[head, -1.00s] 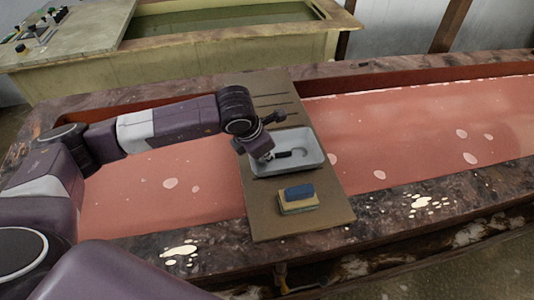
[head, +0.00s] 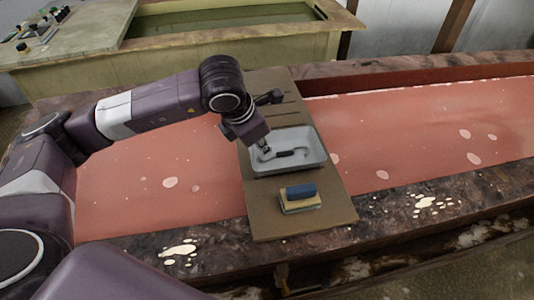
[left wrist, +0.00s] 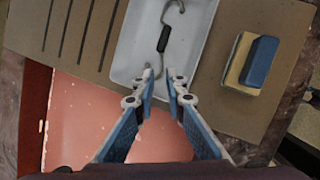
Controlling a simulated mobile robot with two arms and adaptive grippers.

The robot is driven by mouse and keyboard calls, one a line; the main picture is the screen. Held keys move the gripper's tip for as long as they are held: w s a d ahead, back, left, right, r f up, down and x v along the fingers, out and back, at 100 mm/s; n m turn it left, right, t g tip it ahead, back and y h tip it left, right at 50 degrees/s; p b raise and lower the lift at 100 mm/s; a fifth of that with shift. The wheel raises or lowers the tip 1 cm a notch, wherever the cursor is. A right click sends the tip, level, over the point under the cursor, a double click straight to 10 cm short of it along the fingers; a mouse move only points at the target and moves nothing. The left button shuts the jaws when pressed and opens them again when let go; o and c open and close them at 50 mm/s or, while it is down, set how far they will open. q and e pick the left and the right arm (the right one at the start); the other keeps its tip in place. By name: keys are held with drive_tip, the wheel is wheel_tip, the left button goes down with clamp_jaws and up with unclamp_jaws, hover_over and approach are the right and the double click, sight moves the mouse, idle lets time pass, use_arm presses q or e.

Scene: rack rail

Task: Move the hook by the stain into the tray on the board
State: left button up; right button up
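The hook, a silver S-shaped wire with a dark grip (head: 285,153), lies in the white tray (head: 315,160). It also shows in the left wrist view (left wrist: 163,38), lying beyond my fingertips. The tray sits on the brown board (head: 262,218) across the trough. My left gripper (head: 263,147) is over the tray's left side. A cream stain (head: 180,250) is on the near rim at left, and another (head: 426,202) is at right. My right gripper is out of view.
A blue block on a yellow sponge (head: 300,199) lies on the board in front of the tray. Slots cut the board behind the tray. Reddish liquid (head: 430,130) fills the trough on both sides. A second basin (head: 215,25) stands behind.

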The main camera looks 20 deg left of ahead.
use_arm(q)
drive_tip(key=v, duration=0.5)
drive_tip(key=shift+r+b, duration=0.2)
drive_tip(key=shift+b, duration=0.15)
drive_tip(key=shift+r, duration=0.1)
